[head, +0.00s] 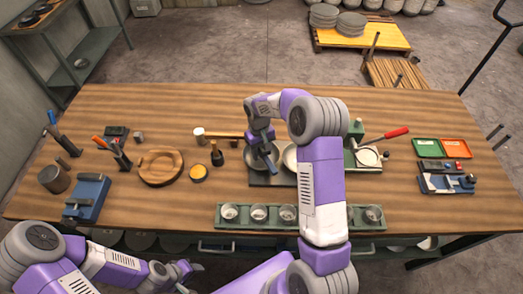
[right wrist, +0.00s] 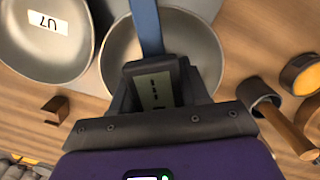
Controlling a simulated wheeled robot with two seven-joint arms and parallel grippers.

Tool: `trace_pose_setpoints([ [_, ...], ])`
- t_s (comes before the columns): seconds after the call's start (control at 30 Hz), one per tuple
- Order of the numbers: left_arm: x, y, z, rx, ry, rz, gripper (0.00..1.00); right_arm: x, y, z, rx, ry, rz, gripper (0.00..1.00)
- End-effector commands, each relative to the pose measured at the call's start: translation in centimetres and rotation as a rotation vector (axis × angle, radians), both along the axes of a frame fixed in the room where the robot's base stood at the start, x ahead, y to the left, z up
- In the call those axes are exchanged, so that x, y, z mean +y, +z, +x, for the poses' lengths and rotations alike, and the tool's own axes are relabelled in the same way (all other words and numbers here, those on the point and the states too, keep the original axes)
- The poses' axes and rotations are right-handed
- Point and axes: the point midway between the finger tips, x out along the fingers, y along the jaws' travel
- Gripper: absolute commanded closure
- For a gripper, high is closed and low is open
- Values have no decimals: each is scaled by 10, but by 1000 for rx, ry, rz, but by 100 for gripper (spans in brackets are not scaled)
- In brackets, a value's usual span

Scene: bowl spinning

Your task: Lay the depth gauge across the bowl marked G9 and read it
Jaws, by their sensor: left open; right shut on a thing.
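My right gripper (head: 262,140) is above the left grey bowl (head: 260,160) on the dark board. It is shut on the depth gauge (right wrist: 152,28), a blue bar with a small grey display (right wrist: 157,90) between the fingers. The bar reaches across that bowl (right wrist: 122,52) in the right wrist view; I cannot tell whether it touches the rim. No label shows on this bowl. A second bowl (right wrist: 50,62) beside it carries the label U7. No G9 mark is readable. My left gripper (head: 187,271) is open and empty in front of the table.
A green tray (head: 231,225) with several small cups lies along the front. A red-handled tool (head: 396,132) lies to the right.

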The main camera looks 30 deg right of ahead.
Motion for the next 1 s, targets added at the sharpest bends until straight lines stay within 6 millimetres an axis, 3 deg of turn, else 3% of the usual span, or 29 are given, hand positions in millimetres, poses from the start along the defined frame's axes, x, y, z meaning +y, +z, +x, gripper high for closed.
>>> trace_pose_setpoints([
  [0.9, 0, -3, 0, 0, 0, 0, 57, 0, -5, 0, -1, 0, 0, 100],
  [0.93, 0, -3, 0, 0, 0, 0, 57, 0, -5, 0, -1, 0, 0, 52],
  [1.0, 0, -3, 0, 0, 0, 0, 57, 0, -5, 0, -1, 0, 0, 41],
])
